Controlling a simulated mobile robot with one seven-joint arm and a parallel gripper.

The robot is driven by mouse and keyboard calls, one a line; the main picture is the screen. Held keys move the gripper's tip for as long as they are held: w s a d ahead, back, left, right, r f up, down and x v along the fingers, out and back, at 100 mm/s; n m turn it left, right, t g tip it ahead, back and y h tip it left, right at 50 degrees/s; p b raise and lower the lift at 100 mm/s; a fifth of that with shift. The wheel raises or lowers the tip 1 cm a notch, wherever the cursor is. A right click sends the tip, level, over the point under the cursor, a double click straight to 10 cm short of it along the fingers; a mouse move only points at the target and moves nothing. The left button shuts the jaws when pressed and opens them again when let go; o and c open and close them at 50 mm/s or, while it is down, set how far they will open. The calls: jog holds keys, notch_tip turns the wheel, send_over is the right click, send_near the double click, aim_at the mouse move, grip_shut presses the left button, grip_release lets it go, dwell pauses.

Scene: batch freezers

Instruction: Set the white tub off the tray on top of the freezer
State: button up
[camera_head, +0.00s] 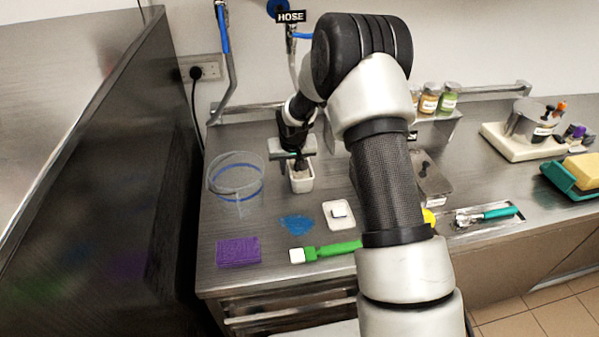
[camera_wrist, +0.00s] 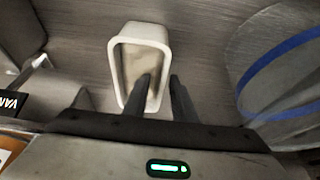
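A small white tub (camera_head: 301,184) stands upright on the steel counter near the back left, with no tray visible under it. In the wrist view the tub (camera_wrist: 126,52) shows its open top and a beige inside. My gripper (camera_head: 297,160) points down at it. In the wrist view, one finger of my gripper (camera_wrist: 160,82) is over or inside the tub's opening and the other is outside its right wall. A gap shows between the fingers; contact with the wall is unclear. A small white tray (camera_head: 336,225) holds a small white block. No freezer top is clearly identifiable.
A clear round container with a blue band (camera_head: 237,190) stands just left of the tub. Blue spilled bits (camera_head: 297,224), a purple sponge (camera_head: 238,251) and a green-handled brush (camera_head: 327,250) lie in front. A dark steel panel (camera_head: 110,150) rises at left.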

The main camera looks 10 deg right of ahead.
jog(key=shift+f, duration=0.2)
jog(key=shift+f+b, duration=0.3)
jog(key=shift+b, duration=0.15)
dwell(0.3)
grip_shut()
jog(key=shift+w, duration=0.1)
